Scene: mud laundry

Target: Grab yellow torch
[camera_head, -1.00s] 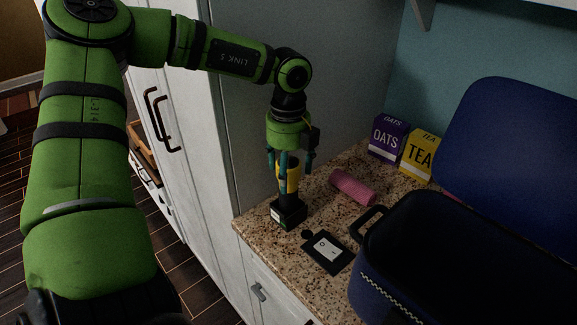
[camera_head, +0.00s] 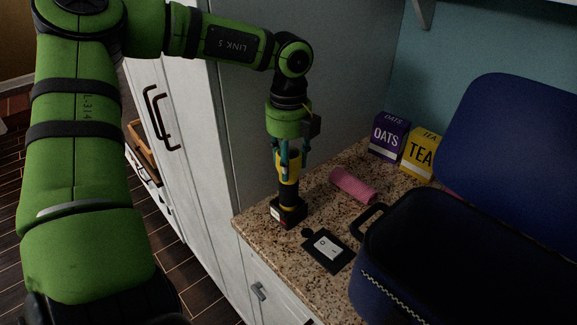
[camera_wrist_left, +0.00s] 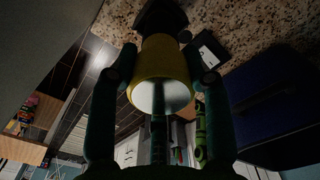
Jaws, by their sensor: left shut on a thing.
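The yellow torch (camera_head: 287,168) stands upright on its black base near the front left corner of the granite counter, with a yellow head and a dark handle. My left gripper (camera_head: 286,165) points down over it, its teal fingers closed around the yellow head. In the left wrist view, the yellow head (camera_wrist_left: 160,62) sits between the two fingers, which press on its sides. The torch's base (camera_head: 288,211) appears to rest on the counter. My right gripper is not in view.
On the counter (camera_head: 315,195) lie a pink roll (camera_head: 353,186) and a black tag with a white label (camera_head: 328,248). An oats box (camera_head: 388,139) and a tea box (camera_head: 420,155) stand behind. An open blue case (camera_head: 400,235) fills the right side.

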